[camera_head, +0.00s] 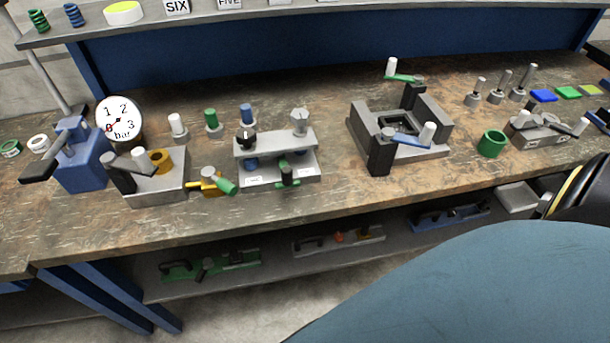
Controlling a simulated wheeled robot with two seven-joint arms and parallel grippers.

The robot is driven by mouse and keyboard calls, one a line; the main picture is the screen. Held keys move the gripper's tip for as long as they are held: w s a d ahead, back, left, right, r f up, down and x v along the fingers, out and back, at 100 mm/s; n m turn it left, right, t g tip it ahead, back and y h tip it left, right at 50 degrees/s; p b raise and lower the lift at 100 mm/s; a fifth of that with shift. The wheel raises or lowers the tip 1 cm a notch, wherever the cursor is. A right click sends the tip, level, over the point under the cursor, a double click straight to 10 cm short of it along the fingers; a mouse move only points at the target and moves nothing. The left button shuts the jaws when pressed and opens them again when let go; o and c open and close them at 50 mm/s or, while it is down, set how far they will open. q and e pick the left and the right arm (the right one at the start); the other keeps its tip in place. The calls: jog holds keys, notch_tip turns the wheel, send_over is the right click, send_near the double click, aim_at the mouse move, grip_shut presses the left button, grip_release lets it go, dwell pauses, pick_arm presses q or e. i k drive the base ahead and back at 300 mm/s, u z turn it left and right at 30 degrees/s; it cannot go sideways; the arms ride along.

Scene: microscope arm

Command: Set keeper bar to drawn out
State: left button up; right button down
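No part in the head view can be told for certain as the keeper bar. A grey square fixture (433,146) stands on the bench right of centre, with a blue lever (408,139) at its front and a green lever (403,79) at its back. A grey block (166,187) at left carries a black part, a white knob and an ochre ring. A two-level grey stand (273,146) at centre holds blue, black and green knobs. A smaller grey block (537,135) with white-ended handles is at right. Neither of my grippers is in view.
A blue device (82,160) and a dial gauge (118,119) stand at left. A yellow valve (208,184) and a green cup (491,143) are near the front. Bare bench (340,195) lies between the centre stand and square fixture. A large teal shape (480,285) hides the lower right.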

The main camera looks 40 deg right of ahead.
aim_at(287, 181)
jog(key=k, duration=0.6)
jog(key=z, duration=0.8)
jog(key=i, duration=0.5)
jog(key=u, duration=0.05)
